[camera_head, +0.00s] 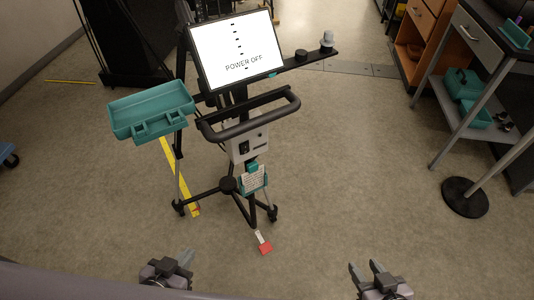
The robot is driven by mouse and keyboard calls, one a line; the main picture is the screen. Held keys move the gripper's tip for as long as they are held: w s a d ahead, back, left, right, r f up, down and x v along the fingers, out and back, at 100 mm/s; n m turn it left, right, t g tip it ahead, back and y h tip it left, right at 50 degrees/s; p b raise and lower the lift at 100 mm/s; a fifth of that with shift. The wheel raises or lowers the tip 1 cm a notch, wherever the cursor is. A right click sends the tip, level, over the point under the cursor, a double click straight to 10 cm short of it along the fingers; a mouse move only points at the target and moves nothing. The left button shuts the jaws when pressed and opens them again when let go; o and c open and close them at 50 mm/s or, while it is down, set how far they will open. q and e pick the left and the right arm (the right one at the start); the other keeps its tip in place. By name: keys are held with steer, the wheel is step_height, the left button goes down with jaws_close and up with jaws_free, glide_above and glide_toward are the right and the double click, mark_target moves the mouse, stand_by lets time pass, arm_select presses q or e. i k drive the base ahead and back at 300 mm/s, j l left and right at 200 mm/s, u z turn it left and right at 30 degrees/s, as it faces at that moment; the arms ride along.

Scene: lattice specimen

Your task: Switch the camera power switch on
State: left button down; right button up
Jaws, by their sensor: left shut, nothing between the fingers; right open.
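A wheeled stand carries a screen (237,48) that reads "POWER OFF". Below the black handlebar (249,127) is a grey box (251,144) with a small black switch (243,147) on its front. The switch's position is too small to tell. My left gripper (188,259) is shut and empty at the bottom of the view, in front of the stand and to the left. My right gripper (365,265) is open and empty at the bottom, to the right of the stand. Both are well apart from the box.
A teal tray (150,108) sticks out left of the stand. A black arm with a grey knob (327,40) reaches right. A red tag (265,248) hangs low in front. A metal table with teal cases (462,84) stands at right.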

mark_target(245, 148)
steer(key=i+l, duration=0.1)
steer(key=l, duration=1.25)
